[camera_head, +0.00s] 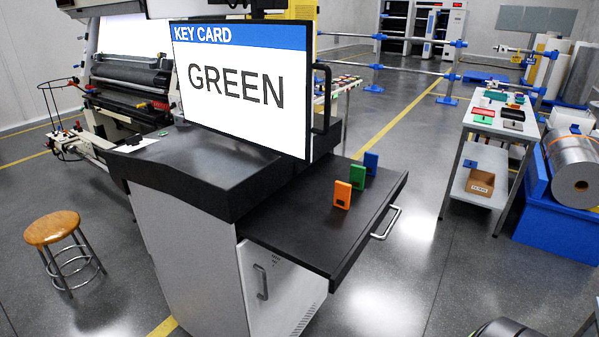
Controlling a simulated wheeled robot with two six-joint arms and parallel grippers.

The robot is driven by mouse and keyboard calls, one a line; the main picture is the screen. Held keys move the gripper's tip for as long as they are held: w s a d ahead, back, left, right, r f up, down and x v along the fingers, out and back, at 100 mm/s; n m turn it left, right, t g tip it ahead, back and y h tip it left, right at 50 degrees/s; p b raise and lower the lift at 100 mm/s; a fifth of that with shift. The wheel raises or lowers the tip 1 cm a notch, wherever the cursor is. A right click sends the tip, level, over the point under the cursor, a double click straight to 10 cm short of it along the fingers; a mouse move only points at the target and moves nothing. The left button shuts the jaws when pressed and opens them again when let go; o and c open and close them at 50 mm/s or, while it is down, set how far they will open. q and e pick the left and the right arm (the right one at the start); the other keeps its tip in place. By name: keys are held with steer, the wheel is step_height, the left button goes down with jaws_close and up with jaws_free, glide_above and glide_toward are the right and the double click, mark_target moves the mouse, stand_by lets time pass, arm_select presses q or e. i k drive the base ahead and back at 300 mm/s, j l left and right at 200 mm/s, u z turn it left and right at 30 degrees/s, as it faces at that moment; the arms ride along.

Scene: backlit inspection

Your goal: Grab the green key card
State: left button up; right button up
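The green key card (358,177) stands upright on the dark pull-out shelf (290,243) of the console. It is the middle of three upright cards. An orange card (343,196) stands nearer and to its left, and a blue card (371,162) stands behind it to the right. The orange card's edge lies close to the green one in the picture. A monitor (240,85) on the console reads "KEY CARD" and "GREEN". Neither of my grippers shows in the head view.
The shelf's front and right parts are bare, with a metal handle (386,223) on its right edge. A stool (52,230) stands at left. A table (487,118) with trays stands at right. Open floor lies between shelf and table.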

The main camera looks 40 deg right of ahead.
mark_target(358, 173)
steer(key=l+u, duration=0.35)
steer(key=l, duration=0.4)
steer(key=l+u, duration=0.35)
steer(key=l, duration=0.4)
steer(key=k+l+u, duration=0.1)
steer(key=l+u, duration=0.25)
steer(key=l, duration=0.4)
